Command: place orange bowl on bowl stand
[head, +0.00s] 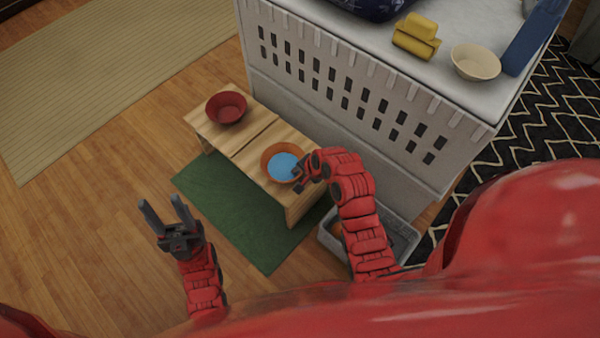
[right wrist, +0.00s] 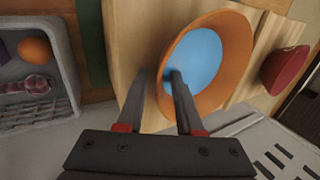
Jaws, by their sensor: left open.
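The orange bowl (head: 266,163) with a blue inside is at the right end of the low wooden bowl stand (head: 245,160). It appears to rest on the wood, though its underside is hidden. My right gripper (head: 299,176) is at the bowl's right side in the head view. In the right wrist view its fingers (right wrist: 157,75) are apart, one over the inside of the orange bowl (right wrist: 237,45) and one outside, with the rim between them. My left gripper (head: 160,208) is open and empty, left of the stand above the floor.
A red bowl (head: 226,107) stands on the stand's left half. A green mat (head: 250,235) lies under the stand. A white perforated cabinet (head: 350,90) stands behind it. A grey bin (head: 400,235) with an orange ball (right wrist: 35,50) is at the right. Wooden floor at left is clear.

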